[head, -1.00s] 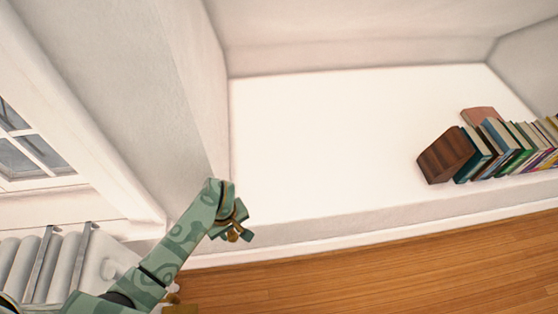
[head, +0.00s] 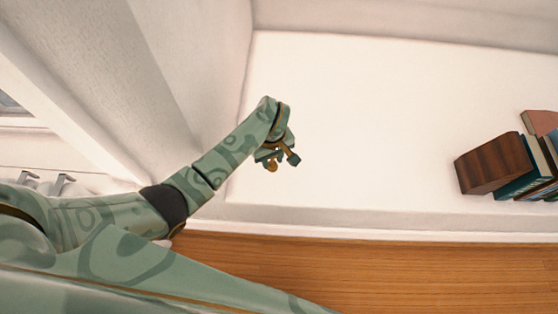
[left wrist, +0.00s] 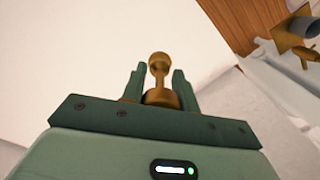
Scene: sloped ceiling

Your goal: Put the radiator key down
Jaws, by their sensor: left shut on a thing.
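My left gripper (head: 279,157) is shut on the small brass radiator key (head: 271,167). In the left wrist view the key (left wrist: 159,68) stands between the two dark green fingers (left wrist: 157,84), its rounded end pointing away from the palm. The gripper and key are over the left part of the broad white ledge (head: 370,120), near its front edge. I cannot tell how high the key is above it. My right gripper is not in view.
A dark wooden block (head: 490,165) and a row of leaning books (head: 528,182) stand on the ledge at the right. The ledge between them and my gripper is bare. A wall (head: 200,70) bounds it at left. Wooden floor (head: 330,265) lies in front.

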